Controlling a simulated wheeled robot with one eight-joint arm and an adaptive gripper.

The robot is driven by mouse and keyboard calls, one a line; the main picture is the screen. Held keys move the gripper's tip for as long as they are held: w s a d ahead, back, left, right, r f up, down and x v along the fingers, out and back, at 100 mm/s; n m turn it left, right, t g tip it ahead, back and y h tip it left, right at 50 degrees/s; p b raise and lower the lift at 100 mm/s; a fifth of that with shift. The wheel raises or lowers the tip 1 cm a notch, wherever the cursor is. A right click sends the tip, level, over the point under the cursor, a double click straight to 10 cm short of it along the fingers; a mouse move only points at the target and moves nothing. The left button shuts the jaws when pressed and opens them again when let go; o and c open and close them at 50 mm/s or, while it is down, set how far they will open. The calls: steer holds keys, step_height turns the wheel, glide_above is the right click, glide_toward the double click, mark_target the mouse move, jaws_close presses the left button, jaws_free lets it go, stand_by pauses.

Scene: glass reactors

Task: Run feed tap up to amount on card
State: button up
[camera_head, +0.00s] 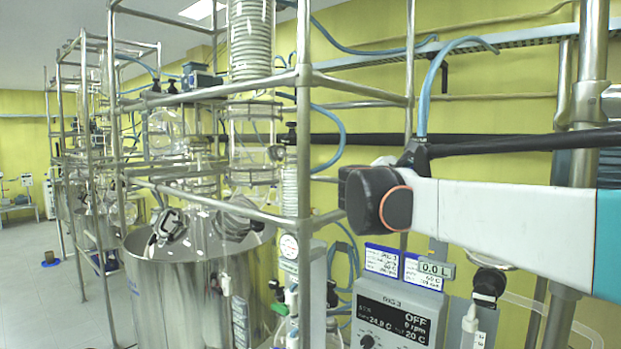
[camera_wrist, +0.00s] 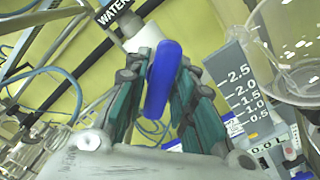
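My gripper (camera_wrist: 163,75) shows in the wrist view, its dark-green fingers on both sides of a long blue tap handle (camera_wrist: 164,72). The handle fills the gap between the fingertips and both seem to touch it. Beyond it is a white pipe part (camera_wrist: 145,36) with a label (camera_wrist: 113,10) reading WATER. A grey level scale (camera_wrist: 240,85) marked 0.5 to 2.5 stands at the right beside a clear glass vessel (camera_wrist: 285,50). The volume readout (camera_head: 436,269) reads 0.0 L. Cards (camera_head: 383,262) with small, unreadable text hang beside it. The head view does not show my gripper.
A control box (camera_head: 398,312) marked RIG 3 reads OFF and 0 rpm. A steel frame (camera_head: 304,150) surrounds glassware above a large steel vessel (camera_head: 190,285). Blue hoses (camera_head: 425,90) hang around.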

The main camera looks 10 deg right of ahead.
steer(key=shift+o, duration=1)
steer(key=shift+s, duration=0.1)
steer(key=shift+s+a, duration=0.1)
steer(key=v, duration=1.1)
steer(key=shift+a, duration=0.25)
steer(key=shift+s, duration=0.15)
stand_by(5.3)
